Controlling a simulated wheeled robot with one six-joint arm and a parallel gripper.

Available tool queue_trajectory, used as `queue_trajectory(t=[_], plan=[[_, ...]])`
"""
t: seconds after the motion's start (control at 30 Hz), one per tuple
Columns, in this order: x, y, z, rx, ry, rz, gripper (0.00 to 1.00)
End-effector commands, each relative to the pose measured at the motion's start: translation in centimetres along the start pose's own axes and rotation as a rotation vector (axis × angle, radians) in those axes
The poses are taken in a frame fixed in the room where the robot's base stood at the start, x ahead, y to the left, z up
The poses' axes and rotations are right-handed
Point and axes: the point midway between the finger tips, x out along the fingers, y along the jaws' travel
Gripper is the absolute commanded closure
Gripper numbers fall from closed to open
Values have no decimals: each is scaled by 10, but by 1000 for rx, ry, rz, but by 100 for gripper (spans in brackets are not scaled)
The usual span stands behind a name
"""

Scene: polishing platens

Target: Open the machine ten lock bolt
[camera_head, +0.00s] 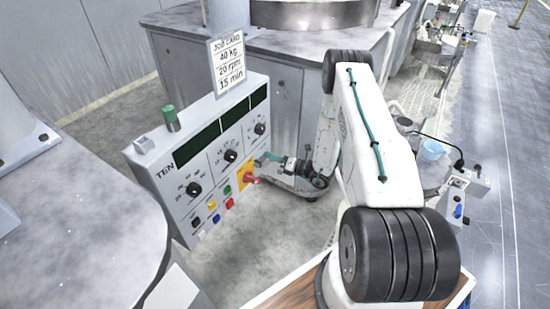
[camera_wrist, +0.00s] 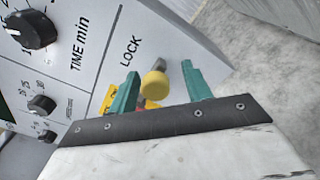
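The machine ten control panel (camera_head: 205,150) is a light grey box marked TEN, left of my arm in the head view. In the wrist view a LOCK label (camera_wrist: 131,50) is printed on the panel, with a yellow round knob (camera_wrist: 155,85) on a grey stem below it, which I take for the lock bolt. My gripper (camera_wrist: 160,88) has teal fingers spread apart, one on each side of the knob. Whether either finger touches it I cannot tell. In the head view my gripper (camera_head: 268,160) is close to the panel's right end, and the bolt is not clearly visible.
A red switch (camera_head: 251,180) on a yellow plate sits just below my gripper. Dials, coloured buttons and a green lamp (camera_head: 171,118) are on the panel. A grey round platen (camera_head: 75,220) is at left. Open floor lies right.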

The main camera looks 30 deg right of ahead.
Motion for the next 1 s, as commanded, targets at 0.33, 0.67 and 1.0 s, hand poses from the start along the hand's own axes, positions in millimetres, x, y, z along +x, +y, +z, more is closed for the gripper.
queue_trajectory(t=[0.33,0.67,1.0], plan=[[-3,2,0,1,0,3,50],[-56,0,1,1,-3,1,50],[-78,0,0,1,0,2,50]])
